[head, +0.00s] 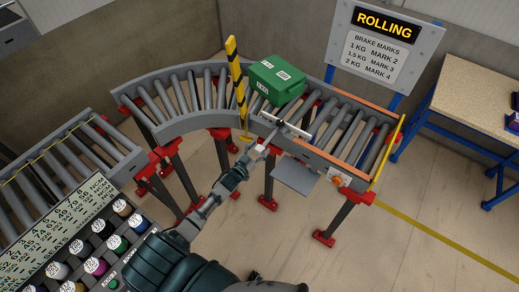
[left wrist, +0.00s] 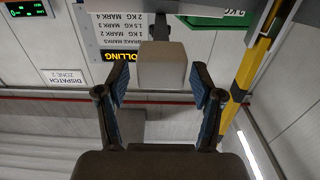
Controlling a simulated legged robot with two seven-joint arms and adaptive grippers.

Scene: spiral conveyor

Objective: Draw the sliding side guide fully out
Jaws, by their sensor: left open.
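The side guide (head: 292,128) appears as a short pale metal bar at the near edge of the curved roller conveyor, below the green tote. In the left wrist view, a plain beige block (left wrist: 162,66) on a dark stem, seemingly the guide's handle, sits between my left fingertips. My left gripper (head: 259,148) reaches it from the near side. It also shows in the left wrist view (left wrist: 161,84), open, with a finger on each side of the block and visible gaps. Contact details are too small in the head view. My right gripper is not in view.
A green tote (head: 276,82) stands on the rollers. A yellow-black striped post (head: 236,75) rises left of the guide. A grey plate (head: 296,177) juts out below the conveyor's near side. A ROLLING sign (head: 384,45) stands behind; a workbench (head: 478,95) is at right.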

